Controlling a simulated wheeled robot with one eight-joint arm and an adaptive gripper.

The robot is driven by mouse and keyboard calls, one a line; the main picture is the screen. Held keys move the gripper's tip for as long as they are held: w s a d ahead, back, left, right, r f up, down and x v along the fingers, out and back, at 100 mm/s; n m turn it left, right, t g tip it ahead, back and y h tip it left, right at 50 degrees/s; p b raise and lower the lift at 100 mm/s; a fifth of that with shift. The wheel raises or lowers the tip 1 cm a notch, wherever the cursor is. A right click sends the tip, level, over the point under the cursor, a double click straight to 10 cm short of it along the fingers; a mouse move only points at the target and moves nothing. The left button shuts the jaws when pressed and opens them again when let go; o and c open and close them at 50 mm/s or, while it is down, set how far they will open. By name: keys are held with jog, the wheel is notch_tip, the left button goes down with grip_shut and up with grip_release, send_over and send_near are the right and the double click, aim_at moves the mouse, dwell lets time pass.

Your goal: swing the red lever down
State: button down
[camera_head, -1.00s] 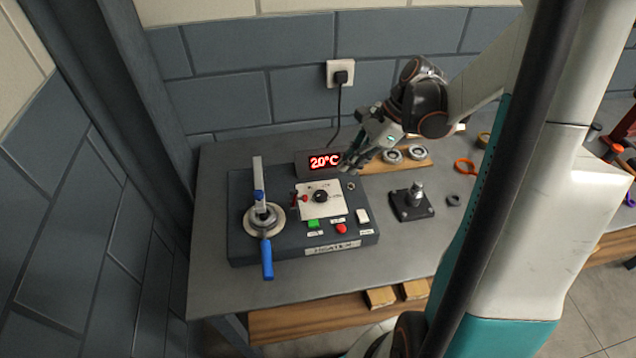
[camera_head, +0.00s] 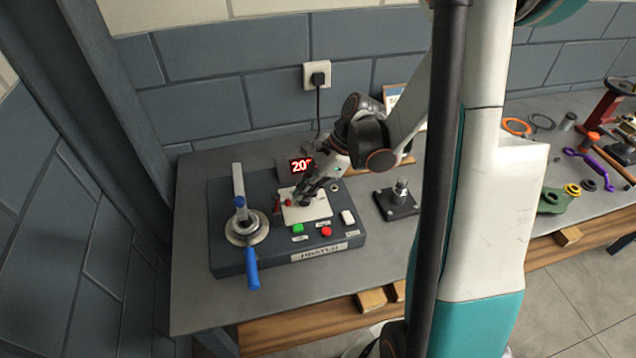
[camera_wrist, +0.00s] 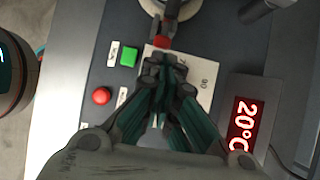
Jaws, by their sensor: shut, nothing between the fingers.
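The red lever (camera_head: 277,203) is small and stands at the left edge of the white plate (camera_head: 318,209) on the dark control box (camera_head: 230,262). A bright red end (camera_head: 289,202) shows just to its right. My gripper (camera_head: 303,198) is shut and empty, over the white plate, just right of the lever. In the wrist view the red lever (camera_wrist: 161,42) shows just beyond the fingertips (camera_wrist: 158,66). I cannot tell whether they touch. The dark knob on the plate is hidden by my gripper.
A blue-handled clamp lever (camera_head: 252,268) stands left on the box. The lit display (camera_head: 300,166) is behind, partly covered. A black block (camera_head: 396,204) stands to the right.

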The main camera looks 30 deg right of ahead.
aim_at(286, 200)
jog(key=shift+w+a+r, duration=0.1)
jog(key=shift+a+r, duration=0.2)
jog(key=shift+a, duration=0.35)
jog(key=shift+w+a+r, duration=0.1)
jog(key=shift+a+r, duration=0.15)
jog(key=shift+a, duration=0.4)
jog(key=shift+a+r, duration=0.1)
jog(key=shift+a+r+h, duration=0.1)
jog(key=shift+h, duration=0.3)
jog(key=shift+w+a+r+h+p, duration=0.2)
jog(key=shift+a+h+p, duration=0.1)
jog(key=shift+h+p, duration=0.1)
jog(key=shift+a+r+g+h+p, duration=0.3)
jog(key=shift+a+g+h, duration=0.1)
jog(key=shift+h, duration=0.2)
jog(key=h, duration=0.1)
jog(key=a+h, duration=0.2)
jog(key=shift+w+a+r+g, duration=0.2)
jog(key=shift+w+r+g, duration=0.05)
jog(key=shift+w+g, duration=0.15)
jog(key=shift+w+a+f+b, duration=0.2)
jog(key=shift+a+b, duration=0.1)
jog(key=shift+a, duration=0.5)
jog(key=shift+w+a+f+b, duration=0.1)
jog(key=shift+w+a+b, duration=0.15)
jog(key=shift+a, duration=0.5)
jog(key=shift+w+a+f+b, duration=0.15)
jog(key=shift+a+b, duration=0.2)
jog(key=shift+a, duration=0.45)
